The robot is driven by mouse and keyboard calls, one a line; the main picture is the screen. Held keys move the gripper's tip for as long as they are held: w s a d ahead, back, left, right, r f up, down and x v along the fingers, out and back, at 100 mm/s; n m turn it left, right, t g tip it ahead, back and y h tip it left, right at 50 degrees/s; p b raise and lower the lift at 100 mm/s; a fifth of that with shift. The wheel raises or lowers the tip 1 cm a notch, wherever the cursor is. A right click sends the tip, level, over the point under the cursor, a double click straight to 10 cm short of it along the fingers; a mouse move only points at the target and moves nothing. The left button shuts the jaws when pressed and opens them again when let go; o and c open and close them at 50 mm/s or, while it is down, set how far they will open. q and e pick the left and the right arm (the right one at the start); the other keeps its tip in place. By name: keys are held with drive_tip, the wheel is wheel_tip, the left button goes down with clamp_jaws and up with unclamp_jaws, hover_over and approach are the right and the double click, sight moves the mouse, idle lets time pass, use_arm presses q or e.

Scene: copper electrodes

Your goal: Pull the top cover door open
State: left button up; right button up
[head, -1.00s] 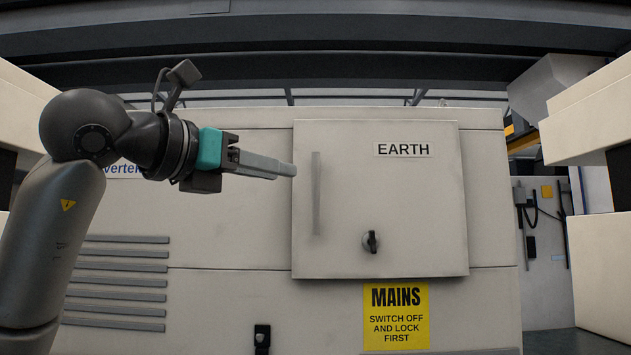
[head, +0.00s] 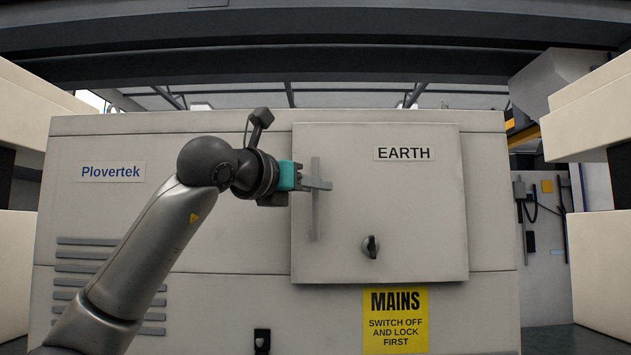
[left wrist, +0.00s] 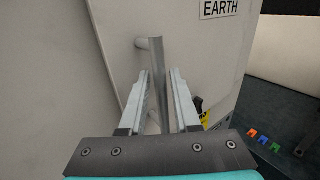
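The top cover door (head: 420,220) is a square beige panel marked EARTH, and it looks closed in the head view. Its vertical grey bar handle (head: 315,222) is near its left edge; in the left wrist view the handle (left wrist: 157,65) passes between the fingers. A black knob (head: 371,247) sits low on the door. My left gripper (head: 328,184) is at the upper part of the handle. In the left wrist view my left gripper (left wrist: 161,75) has its fingers apart, one each side of the handle, with gaps showing. My right gripper is not in view.
A yellow MAINS sign (head: 396,318) is below the door on the beige cabinet (head: 200,225). A Plovertek label (head: 113,172) and vent slats are at left. Small coloured items (left wrist: 263,140) lie at the right of the wrist view. Beige blocks flank the cabinet.

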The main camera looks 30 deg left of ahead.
use_arm(q)
drive_tip(key=shift+w, duration=0.5)
clamp_jaws()
idle(1.2)
